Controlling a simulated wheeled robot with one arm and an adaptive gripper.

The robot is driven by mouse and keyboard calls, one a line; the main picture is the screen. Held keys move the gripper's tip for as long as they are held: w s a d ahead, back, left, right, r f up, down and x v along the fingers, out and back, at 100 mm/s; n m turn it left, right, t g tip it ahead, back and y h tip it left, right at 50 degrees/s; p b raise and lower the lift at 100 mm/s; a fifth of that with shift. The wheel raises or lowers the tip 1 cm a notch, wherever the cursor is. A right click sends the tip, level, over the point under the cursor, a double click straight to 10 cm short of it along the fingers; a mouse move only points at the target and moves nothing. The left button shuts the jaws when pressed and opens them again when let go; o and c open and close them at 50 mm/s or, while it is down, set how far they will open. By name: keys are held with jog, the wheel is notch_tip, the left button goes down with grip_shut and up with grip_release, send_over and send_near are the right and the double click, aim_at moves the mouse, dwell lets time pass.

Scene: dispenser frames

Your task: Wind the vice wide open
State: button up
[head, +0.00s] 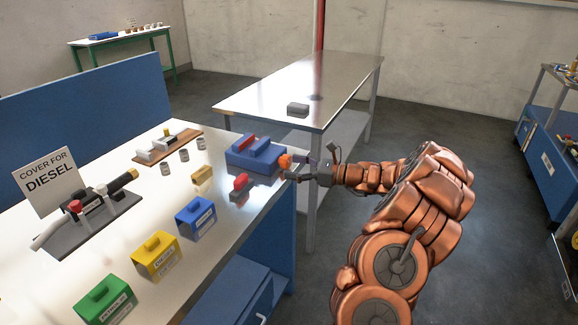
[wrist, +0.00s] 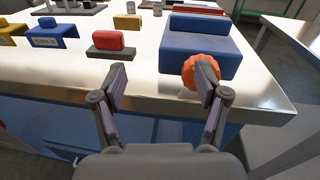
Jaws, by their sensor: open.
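The blue vice (head: 258,150) stands near the right edge of the bench, with a red piece (head: 247,141) on its far side. It also shows in the wrist view (wrist: 195,42). An orange ribbed knob (head: 284,161) sticks out of its near face, over the bench edge. In the wrist view the right finger partly hides the knob (wrist: 190,72). My gripper (head: 293,170) is open and empty, close to the knob.
A red block on a dark base (head: 240,184) sits left of the vice. Blue (head: 195,217), yellow (head: 156,257) and green (head: 105,299) boxes line the bench's near side. A metal table (head: 330,85) with a grey block (head: 297,109) stands behind my gripper.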

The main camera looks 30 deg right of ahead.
aim_at(289, 163)
jog(key=d+f+m+t+h, duration=0.2)
jog(key=d, duration=0.4)
jog(key=x, duration=0.7)
jog(key=shift+a+f+p, duration=0.2)
jog(key=shift+a+p, duration=0.15)
jog(key=shift+p, duration=0.05)
jog(key=c, duration=1.1)
jog(key=shift+c, duration=0.3)
